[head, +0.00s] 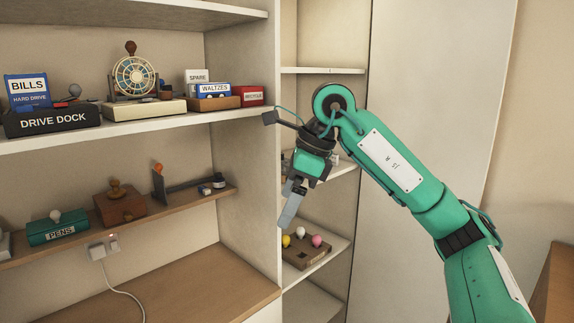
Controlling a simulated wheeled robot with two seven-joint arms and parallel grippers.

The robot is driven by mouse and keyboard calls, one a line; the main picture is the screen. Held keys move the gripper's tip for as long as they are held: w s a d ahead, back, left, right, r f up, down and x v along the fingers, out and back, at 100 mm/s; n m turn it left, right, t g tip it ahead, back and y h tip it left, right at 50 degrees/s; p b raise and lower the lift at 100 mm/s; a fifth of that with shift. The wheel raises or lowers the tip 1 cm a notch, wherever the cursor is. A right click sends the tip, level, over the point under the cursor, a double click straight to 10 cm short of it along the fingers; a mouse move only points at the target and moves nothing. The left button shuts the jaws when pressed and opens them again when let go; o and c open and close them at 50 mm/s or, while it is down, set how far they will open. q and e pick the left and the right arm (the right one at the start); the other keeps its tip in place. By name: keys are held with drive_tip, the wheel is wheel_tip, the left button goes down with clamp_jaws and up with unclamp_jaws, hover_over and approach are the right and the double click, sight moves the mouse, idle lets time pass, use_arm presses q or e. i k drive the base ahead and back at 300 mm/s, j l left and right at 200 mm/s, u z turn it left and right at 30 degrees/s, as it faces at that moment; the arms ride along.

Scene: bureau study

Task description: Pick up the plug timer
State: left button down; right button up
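I cannot pick out the plug timer with certainty. A white plug (97,250) with a cord sits at a wall outlet below the lower brown shelf, beside a small lit red-orange switch (114,242). My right gripper (287,213) hangs with its grey fingers pointing down, in front of the upright divider between the bookcase and the narrow shelves. It is well to the right of the plug and appears to touch nothing. The finger gap is not clear from this side. My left gripper is out of view.
The upper shelf (150,122) holds a DRIVE DOCK box (52,121), a dial wheel (135,76) and labelled boxes. The brown shelf (160,208) holds a PENS box (58,229) and a wooden box (119,208). The desk surface (190,291) below looks mostly clear.

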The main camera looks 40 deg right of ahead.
sight(285, 164)
drive_tip(key=i+l, duration=0.45)
drive_tip(key=l, duration=0.15)
drive_tip(key=i+l, duration=0.9)
drive_tip(key=l, duration=0.25)
